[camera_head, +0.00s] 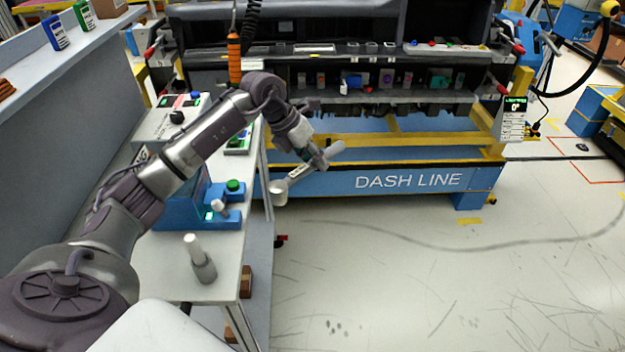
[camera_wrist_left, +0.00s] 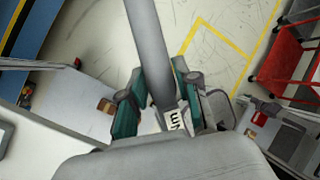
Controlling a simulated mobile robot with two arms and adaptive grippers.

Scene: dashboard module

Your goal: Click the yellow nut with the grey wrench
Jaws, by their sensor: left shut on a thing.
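My left gripper (camera_head: 314,158) is shut on the grey wrench (camera_head: 298,174) and holds it in the air in front of the blue dash line base. The wrench lies tilted, its round head low at the left and the handle end up at the right. In the left wrist view, the teal fingers of my left gripper (camera_wrist_left: 156,105) are on both sides of the grey wrench (camera_wrist_left: 148,45), and a white label shows on it. I cannot make out the yellow nut in either view. My right gripper is not in view.
A white workbench (camera_head: 215,270) at the left carries a blue box with a green button (camera_head: 233,185), a small blue fixture (camera_head: 225,218) and a grey-white cylinder (camera_head: 200,260). The dashboard module (camera_head: 340,60) stands behind. An orange tool (camera_head: 235,60) hangs above.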

